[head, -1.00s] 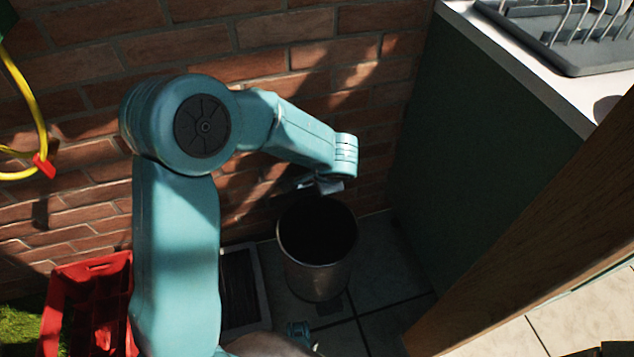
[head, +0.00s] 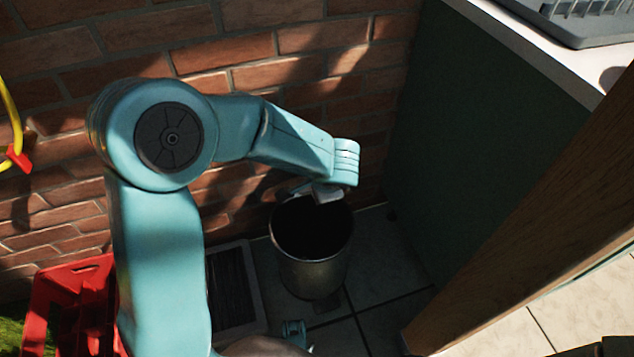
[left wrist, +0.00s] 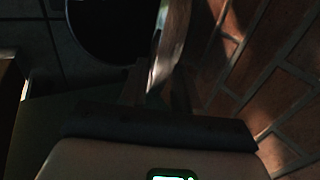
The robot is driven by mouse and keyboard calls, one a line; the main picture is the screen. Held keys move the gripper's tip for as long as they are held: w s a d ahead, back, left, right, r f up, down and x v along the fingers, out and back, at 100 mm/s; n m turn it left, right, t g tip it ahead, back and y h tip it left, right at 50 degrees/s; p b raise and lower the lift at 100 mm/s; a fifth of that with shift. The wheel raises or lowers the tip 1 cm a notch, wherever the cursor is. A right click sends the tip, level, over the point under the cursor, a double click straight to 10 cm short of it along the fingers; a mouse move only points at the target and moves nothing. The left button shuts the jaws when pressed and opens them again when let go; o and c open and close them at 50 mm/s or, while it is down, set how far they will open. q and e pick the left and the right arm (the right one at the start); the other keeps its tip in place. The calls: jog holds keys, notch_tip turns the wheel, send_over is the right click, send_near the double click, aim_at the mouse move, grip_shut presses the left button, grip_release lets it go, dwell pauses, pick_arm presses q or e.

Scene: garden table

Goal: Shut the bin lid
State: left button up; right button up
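The bin (head: 314,268), a dark metal cylinder, stands upright on the tiles with its mouth uncovered. My left gripper (head: 325,193) is at the back rim of the bin, pointing down, mostly hidden by my wrist. In the left wrist view, the lid (left wrist: 174,42) seems to be the thin pale curved plate, seen nearly edge-on beside the dark bin mouth (left wrist: 108,25). My left gripper's fingers (left wrist: 157,88) look apart, with the plate's near end between or just past them. Shadow hides whether they touch it. My right gripper is not in view.
A brick wall (head: 228,45) is close behind the bin. A dark green cabinet side (head: 480,140) stands to the right, and a wooden post (head: 530,235) crosses the front right. A red crate (head: 75,300) and a dark framed grate (head: 233,290) are to the left.

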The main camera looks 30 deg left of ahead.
pick_arm(q)
jog(key=shift+r, duration=0.1)
jog(key=p+v, duration=0.5)
jog(key=v, duration=1.1)
jog(key=shift+p, duration=0.35)
jog(key=shift+s+d, duration=0.1)
grip_shut()
jog(key=w+d+f+n+g+h+p, duration=0.2)
jog(key=w+d+n+g+h+p, duration=0.15)
jog(key=n, duration=0.75)
notch_tip(320, 180, down, 4)
jog(key=w+a+n+g+h+p, duration=0.2)
jog(key=a+n+h+p, duration=0.1)
jog(key=n, duration=0.2)
jog(key=s+a+f+n+p, duration=0.2)
jog(key=a+f, duration=0.3)
jog(key=f, duration=0.1)
jog(key=d+b+x, duration=0.1)
jog(key=b+x, duration=0.2)
jog(key=x, duration=1)
jog(key=shift+s+g+h, duration=0.45)
